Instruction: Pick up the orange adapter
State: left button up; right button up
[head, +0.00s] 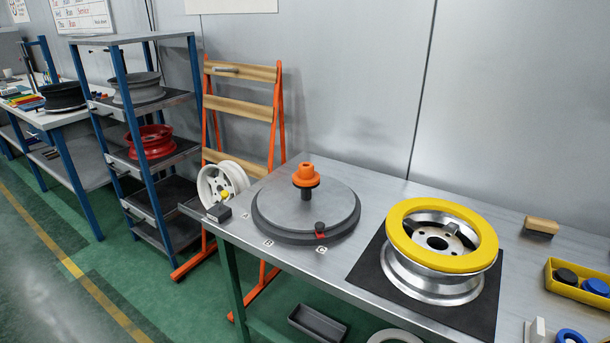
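The orange adapter (306,174) sits upright on the dark spindle post (306,193) at the middle of a round grey turntable (275,206). The turntable stands on the metal workbench (323,277). Neither of my grippers shows in the head view, so nothing of mine is seen near the adapter.
A silver wheel with a yellow ring (442,228) lies on a black mat (367,270) to the right. A wooden block (541,224) and a yellow tray (556,286) are farther right. A white wheel (210,187) and a blue-framed shelf (128,105) with wheels stand left.

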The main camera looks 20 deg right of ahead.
aim_at(306, 177)
jog(key=i+j, duration=0.25)
jog(key=i, duration=0.15)
jog(key=i+j, duration=0.25)
jog(key=i+j+z, duration=0.1)
jog(key=z, duration=0.35)
jog(key=i+j+z, duration=0.2)
jog(key=z, duration=0.2)
jog(key=i+j+z, duration=0.15)
jog(key=z, duration=0.3)
